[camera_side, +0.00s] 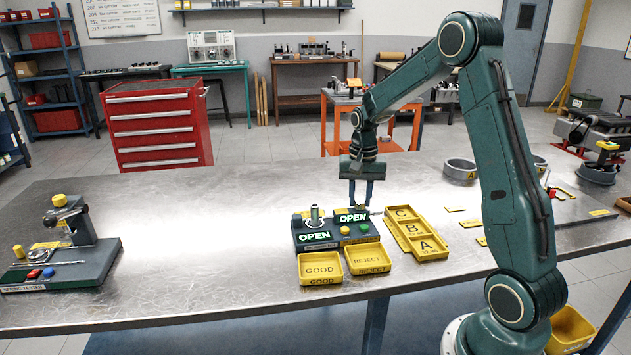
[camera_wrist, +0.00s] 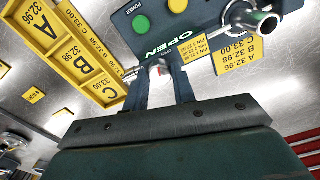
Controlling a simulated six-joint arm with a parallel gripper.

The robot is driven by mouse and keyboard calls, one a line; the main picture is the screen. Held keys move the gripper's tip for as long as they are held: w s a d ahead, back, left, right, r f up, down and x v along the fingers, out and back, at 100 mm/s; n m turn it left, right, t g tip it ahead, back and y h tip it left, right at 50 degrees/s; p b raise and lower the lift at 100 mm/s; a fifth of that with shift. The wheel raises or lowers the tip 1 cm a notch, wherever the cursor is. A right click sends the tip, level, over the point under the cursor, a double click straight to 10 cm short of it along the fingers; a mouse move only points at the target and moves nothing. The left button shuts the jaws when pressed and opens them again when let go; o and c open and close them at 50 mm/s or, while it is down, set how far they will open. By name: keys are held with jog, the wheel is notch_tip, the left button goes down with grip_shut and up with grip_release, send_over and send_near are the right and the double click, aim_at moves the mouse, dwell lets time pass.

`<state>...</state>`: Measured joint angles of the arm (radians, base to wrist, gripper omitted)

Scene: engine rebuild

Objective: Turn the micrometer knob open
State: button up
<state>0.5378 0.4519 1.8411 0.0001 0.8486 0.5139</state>
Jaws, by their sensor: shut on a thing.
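The dark gauge station (camera_side: 332,236) stands mid-table in the side view, with two lit OPEN displays (camera_side: 314,236). My gripper (camera_side: 360,204) points straight down at the station's back right, behind the right display. In the wrist view its fingers (camera_wrist: 160,80) close at the station's edge, beside the OPEN sign. They are shut on the micrometer knob, which they mostly hide. A short metal rod (camera_wrist: 131,73) shows just left of the fingers in that view. The knob's turn angle cannot be told.
Yellow GOOD (camera_side: 320,268) and REJECT (camera_side: 367,259) trays lie in front. A yellow A-B-C tray (camera_side: 427,246) lies close on the right. The table to the left is clear up to the spring tester (camera_side: 75,250).

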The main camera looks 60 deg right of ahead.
aim_at(360, 200)
jog(key=shift+m, duration=0.7)
jog(key=o, duration=1)
notch_tip(360, 200, up, 14)
dwell(0.5)
